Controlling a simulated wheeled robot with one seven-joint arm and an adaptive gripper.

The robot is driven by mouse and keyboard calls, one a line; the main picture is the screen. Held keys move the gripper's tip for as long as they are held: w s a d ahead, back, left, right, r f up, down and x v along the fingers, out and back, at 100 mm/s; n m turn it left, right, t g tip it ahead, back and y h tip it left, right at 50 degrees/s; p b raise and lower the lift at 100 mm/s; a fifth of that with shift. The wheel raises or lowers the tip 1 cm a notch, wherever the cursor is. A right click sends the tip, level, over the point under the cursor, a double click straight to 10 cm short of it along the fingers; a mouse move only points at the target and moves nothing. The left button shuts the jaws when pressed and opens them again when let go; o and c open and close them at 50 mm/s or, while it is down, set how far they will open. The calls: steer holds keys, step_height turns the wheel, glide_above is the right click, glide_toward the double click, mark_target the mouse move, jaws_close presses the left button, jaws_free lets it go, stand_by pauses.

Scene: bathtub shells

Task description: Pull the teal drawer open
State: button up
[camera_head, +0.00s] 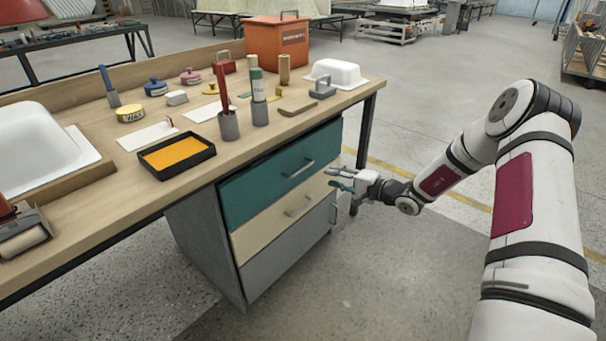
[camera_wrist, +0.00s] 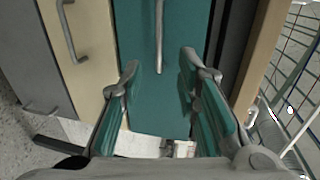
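The teal drawer (camera_head: 262,187) is the top drawer of the unit under the workbench and looks shut, flush with the fronts below it. Its grey bar handle (camera_head: 298,169) is on the front. My gripper (camera_head: 340,179) is in front of the unit, at the right end of the drawers. In the wrist view the teal front (camera_wrist: 140,92) fills the middle, and its handle (camera_wrist: 159,32) shows at the top centre. My gripper (camera_wrist: 165,88) has its two teal-padded fingers wide apart, with nothing between them. The handle lies ahead of the fingertips, apart from them.
Below the teal drawer are a cream drawer (camera_head: 283,212) and a grey drawer (camera_head: 290,246), both with handles. The workbench top (camera_head: 290,128) carries cups, tins, a tray of orange material (camera_head: 176,154) and an orange toolbox (camera_head: 277,42). The floor in front of the drawers is clear.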

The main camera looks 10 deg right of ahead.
mark_target(304, 169)
steer(key=b+x, duration=0.3)
steer(key=x, duration=1)
steer(key=shift+w+a+f, duration=0.1)
steer(key=shift+w+a, duration=0.05)
steer(key=shift+w, duration=0.15)
jaws_close()
